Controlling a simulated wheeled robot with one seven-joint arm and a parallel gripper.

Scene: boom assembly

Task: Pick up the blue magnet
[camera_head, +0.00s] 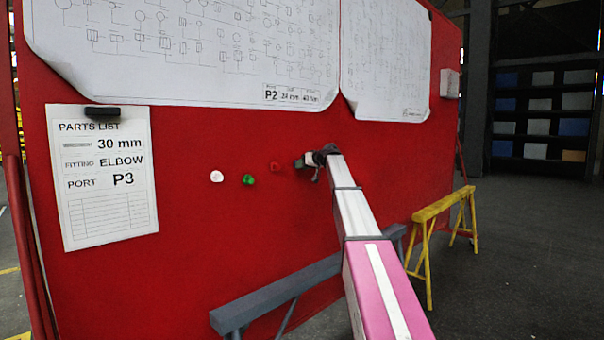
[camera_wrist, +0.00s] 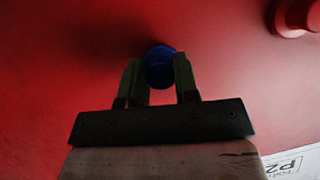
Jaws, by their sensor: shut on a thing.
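The blue magnet (camera_wrist: 160,66) is a round blue knob against the red board, seen in the wrist view between my fingertips. My gripper (camera_wrist: 158,78) has one finger on each side of it and is shut on it. In the head view my gripper (camera_head: 303,161) is at the red board, at the end of my outstretched arm. The blue magnet is hidden there by the gripper. I cannot tell whether the magnet still touches the board.
The red board (camera_head: 200,270) carries a white magnet (camera_head: 217,176), a green magnet (camera_head: 248,179) and a red magnet (camera_head: 276,167) left of my gripper. Drawings (camera_head: 200,45) hang above, a parts list (camera_head: 103,185) at left. A grey trestle (camera_head: 270,292) and yellow trestle (camera_head: 428,255) stand near my arm.

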